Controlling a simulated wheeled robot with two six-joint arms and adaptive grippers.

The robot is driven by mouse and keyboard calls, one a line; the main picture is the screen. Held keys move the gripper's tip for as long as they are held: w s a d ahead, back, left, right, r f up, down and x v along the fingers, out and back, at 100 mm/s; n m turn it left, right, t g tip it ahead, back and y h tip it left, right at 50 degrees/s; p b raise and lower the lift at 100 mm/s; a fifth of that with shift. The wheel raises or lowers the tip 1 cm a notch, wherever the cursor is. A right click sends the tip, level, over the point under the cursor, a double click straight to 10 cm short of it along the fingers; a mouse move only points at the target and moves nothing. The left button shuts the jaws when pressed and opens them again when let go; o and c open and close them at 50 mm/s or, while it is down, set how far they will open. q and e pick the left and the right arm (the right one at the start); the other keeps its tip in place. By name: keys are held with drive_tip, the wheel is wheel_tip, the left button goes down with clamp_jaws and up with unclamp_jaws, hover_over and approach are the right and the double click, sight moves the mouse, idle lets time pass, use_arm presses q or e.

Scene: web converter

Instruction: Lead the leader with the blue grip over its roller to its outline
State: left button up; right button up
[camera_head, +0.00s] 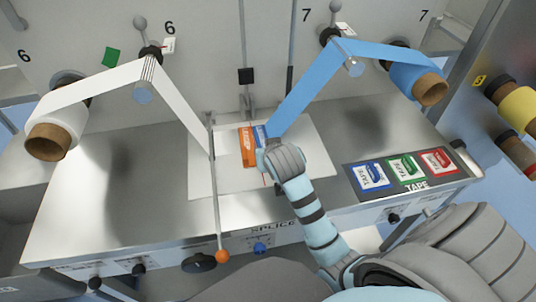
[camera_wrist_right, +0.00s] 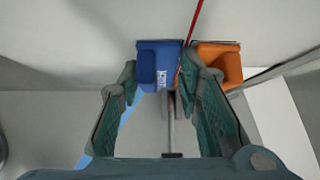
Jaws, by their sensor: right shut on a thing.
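The blue grip (camera_head: 260,133) is at the splice plate (camera_head: 305,172), mostly behind my right gripper in the head view. In the right wrist view the blue grip (camera_wrist_right: 158,66) sits between the fingertips of my right gripper (camera_wrist_right: 160,82), which is shut on it. The blue leader (camera_head: 306,92) runs from the blue roll (camera_head: 414,80) over the number 7 roller (camera_head: 353,67) and down to the gripper. I cannot make out the grip's outline, nor whether the grip touches the plate. My left gripper is not in view.
An orange grip (camera_head: 247,148) lies close beside the blue one, with a red line (camera_wrist_right: 193,25) between them. A white web (camera_head: 178,103) comes down over the number 6 roller. An orange-knobbed lever (camera_head: 215,195) stands left. A tape tray (camera_head: 402,190) lies right.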

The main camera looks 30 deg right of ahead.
drive_tip(key=o, duration=1.3)
drive_tip(key=shift+w+f, duration=0.1)
drive_tip(key=shift+w, duration=0.05)
